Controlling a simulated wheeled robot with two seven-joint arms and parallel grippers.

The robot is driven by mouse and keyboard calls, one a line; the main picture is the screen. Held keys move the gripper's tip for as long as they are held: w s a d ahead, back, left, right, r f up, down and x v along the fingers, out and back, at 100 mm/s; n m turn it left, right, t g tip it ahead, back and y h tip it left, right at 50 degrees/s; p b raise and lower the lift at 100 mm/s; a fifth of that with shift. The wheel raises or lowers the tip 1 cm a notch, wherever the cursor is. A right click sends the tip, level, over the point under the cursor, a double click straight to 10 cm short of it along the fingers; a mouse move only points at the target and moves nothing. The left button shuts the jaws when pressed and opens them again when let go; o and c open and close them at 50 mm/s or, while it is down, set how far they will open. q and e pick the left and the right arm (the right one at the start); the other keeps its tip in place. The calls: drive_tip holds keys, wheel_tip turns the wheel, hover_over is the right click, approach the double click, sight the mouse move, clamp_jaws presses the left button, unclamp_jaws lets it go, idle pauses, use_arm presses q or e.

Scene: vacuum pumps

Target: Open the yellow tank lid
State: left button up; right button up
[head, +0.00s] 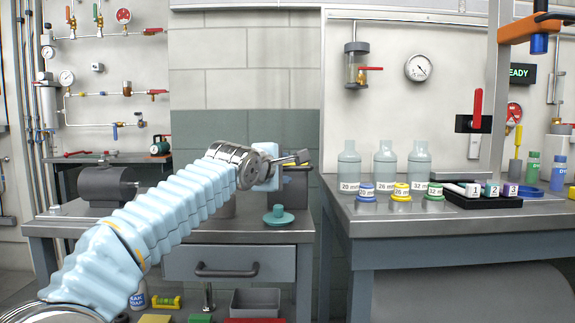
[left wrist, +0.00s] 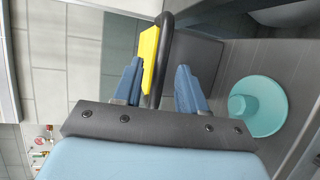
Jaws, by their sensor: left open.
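The yellow part (left wrist: 149,58), which I take to be the tank lid or its tab, shows in the left wrist view beside a black curved bar (left wrist: 164,40). Behind it is a dark grey box-like body (left wrist: 195,62), probably the tank. In the head view this dark body (head: 297,187) is mostly hidden behind my left gripper (head: 298,158). My left gripper (left wrist: 160,72) is open, its two blue fingers on either side of the yellow part and bar. The yellow part is close to the left finger in that view; I cannot tell whether they touch. My right gripper is out of view.
A teal round lid with a knob (head: 278,215) lies on the bench in front of the dark body; it also shows in the left wrist view (left wrist: 258,106). A dark pump (head: 107,187) stands at left. Bottles and labelled rings (head: 401,191) fill the right bench.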

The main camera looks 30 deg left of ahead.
use_arm(q)
drive_tip(key=shift+x, duration=1.5)
clamp_jaws()
